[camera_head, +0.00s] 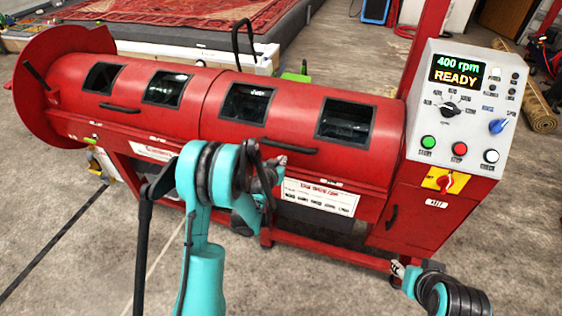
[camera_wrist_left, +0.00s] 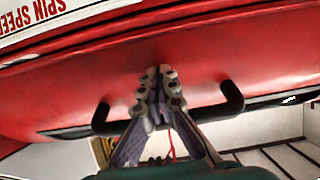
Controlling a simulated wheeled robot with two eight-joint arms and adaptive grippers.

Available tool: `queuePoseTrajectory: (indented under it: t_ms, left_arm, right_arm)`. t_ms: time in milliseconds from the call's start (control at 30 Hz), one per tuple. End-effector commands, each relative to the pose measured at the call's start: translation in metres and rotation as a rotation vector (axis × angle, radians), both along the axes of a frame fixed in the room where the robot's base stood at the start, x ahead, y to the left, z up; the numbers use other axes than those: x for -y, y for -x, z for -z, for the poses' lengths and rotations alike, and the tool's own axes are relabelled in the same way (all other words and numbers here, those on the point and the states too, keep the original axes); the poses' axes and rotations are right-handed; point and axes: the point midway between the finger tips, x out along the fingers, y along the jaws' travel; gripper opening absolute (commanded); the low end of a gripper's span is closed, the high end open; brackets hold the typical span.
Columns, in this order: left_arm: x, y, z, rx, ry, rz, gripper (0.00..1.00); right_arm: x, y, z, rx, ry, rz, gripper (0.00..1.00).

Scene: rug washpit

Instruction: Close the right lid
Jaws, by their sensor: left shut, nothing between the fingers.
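The red machine's right lid (camera_head: 295,105) has two dark windows and a black handle (camera_head: 300,149). It looks down, its curve in line with the left lid (camera_head: 135,87). My left gripper (camera_head: 280,160) is shut and empty at the front of the right lid, by its handle, partly hidden behind my own arm. In the left wrist view, the closed fingers (camera_wrist_left: 160,92) are at the middle of the black handle (camera_wrist_left: 232,98), against a red surface. I cannot tell whether they touch it.
The control panel (camera_head: 458,110) reads "400 rpm READY" and stands right of the drum. A large red disc (camera_head: 35,85) is at the left end. A patterned rug (camera_head: 180,25) lies behind. The concrete floor (camera_head: 70,270) at the front left is clear.

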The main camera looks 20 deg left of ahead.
Motion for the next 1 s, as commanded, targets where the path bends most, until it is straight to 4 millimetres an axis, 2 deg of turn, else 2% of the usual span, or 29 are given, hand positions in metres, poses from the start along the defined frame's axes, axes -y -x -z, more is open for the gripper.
queuePoseTrajectory:
  t_ms: [367, 467, 800, 1000]
  left_arm:
    - [0.0, 0.005, -0.002, 0.0, 0.0, 0.0, 0.0]
    - [0.0, 0.016, -0.008, 0.0, 0.001, 0.0, 0.0]
    - [0.0, 0.083, -0.036, -0.001, 0.0, -0.001, 0.0]
    - [0.0, 0.106, -0.046, -0.001, 0.001, 0.0, 0.0]
  right_arm:
    - [0.0, 0.0, 0.0, 0.0, 0.0, 0.0, 0.4]
    - [0.0, 0.0, 0.0, 0.0, 0.0, 0.0, 0.4]
    - [0.0, 0.0, 0.0, 0.0, 0.0, 0.0, 0.4]
    - [0.0, 0.0, 0.0, 0.0, 0.0, 0.0, 0.4]
